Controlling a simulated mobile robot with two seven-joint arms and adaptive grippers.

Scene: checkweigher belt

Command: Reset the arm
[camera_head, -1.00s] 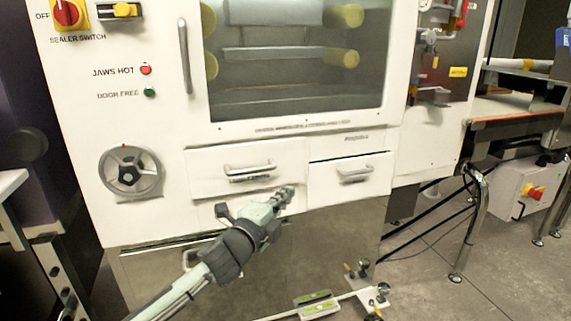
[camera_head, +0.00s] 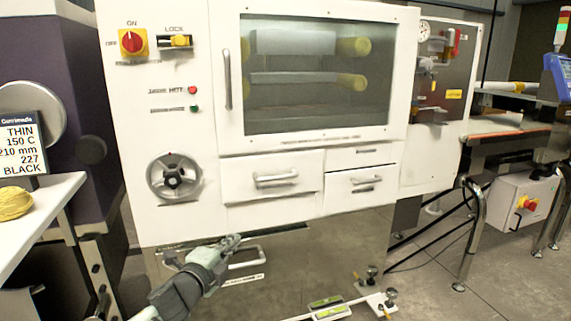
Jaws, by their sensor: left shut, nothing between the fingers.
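My left arm comes in from the bottom left. My left gripper (camera_head: 232,241) is shut and empty. It appears in front of the lower part of the white machine (camera_head: 285,216), below the left drawer (camera_head: 272,181) and close to a lower handle (camera_head: 247,258) in the picture. I cannot tell whether it touches that handle. My right gripper is not in view.
The machine has a windowed door (camera_head: 315,75), a handwheel (camera_head: 174,177) and a red rotary switch (camera_head: 131,42).

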